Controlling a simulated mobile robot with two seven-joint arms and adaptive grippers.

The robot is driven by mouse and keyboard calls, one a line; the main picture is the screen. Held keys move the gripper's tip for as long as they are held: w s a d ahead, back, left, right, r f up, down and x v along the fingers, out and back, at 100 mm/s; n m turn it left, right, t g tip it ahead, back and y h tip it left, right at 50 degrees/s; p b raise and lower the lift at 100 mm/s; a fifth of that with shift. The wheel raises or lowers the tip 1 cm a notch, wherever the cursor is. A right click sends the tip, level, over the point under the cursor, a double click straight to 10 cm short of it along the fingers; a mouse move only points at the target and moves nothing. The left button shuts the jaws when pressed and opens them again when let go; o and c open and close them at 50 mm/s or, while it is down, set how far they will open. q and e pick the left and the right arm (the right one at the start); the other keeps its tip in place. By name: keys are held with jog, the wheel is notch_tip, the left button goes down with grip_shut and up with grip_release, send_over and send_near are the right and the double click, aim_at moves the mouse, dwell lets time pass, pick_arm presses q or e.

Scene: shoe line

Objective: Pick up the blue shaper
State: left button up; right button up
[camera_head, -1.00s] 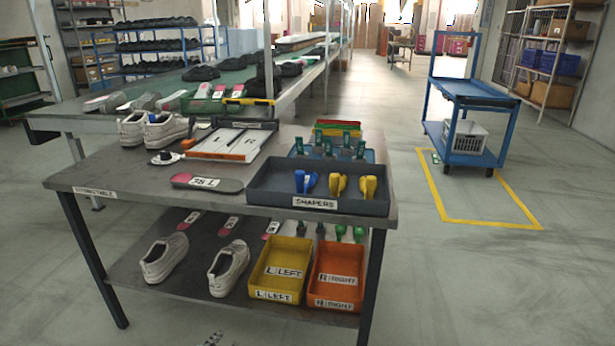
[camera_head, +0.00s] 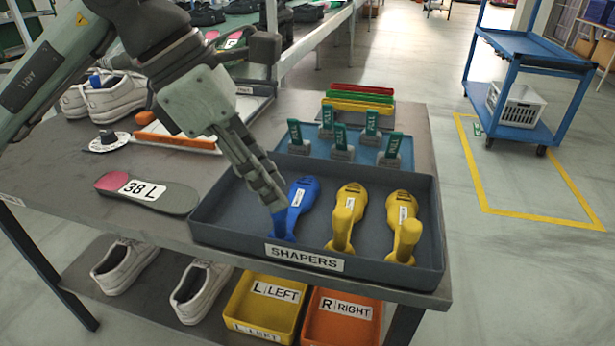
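My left gripper (camera_head: 275,203) reaches down from the upper left into the tray. Its fingertips are right beside the blue shaper's left side and cover part of it. I cannot tell whether the fingers touch it, nor how far apart they are. My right gripper is not in view.
A blue tray (camera_head: 280,143) with several green-handled tools stands behind the shaper tray. A 38 L insole (camera_head: 147,193) lies to the left. White shoes, a yellow bin (camera_head: 262,312) and an orange bin (camera_head: 343,318) are on the shelf below.

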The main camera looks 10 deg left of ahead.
aim_at(280, 213)
pick_arm(q)
jog(key=shift+t+y, duration=0.3)
jog(key=shift+y, duration=0.3)
jog(key=f, duration=0.2)
jog(key=w+f, duration=0.1)
jog(key=f, duration=0.1)
jog(key=w+f, duration=0.1)
jog(key=f, duration=0.2)
jog(key=shift+w+d, duration=0.15)
jog(key=shift+d, duration=0.1)
jog(key=shift+c, duration=0.6)
grip_shut()
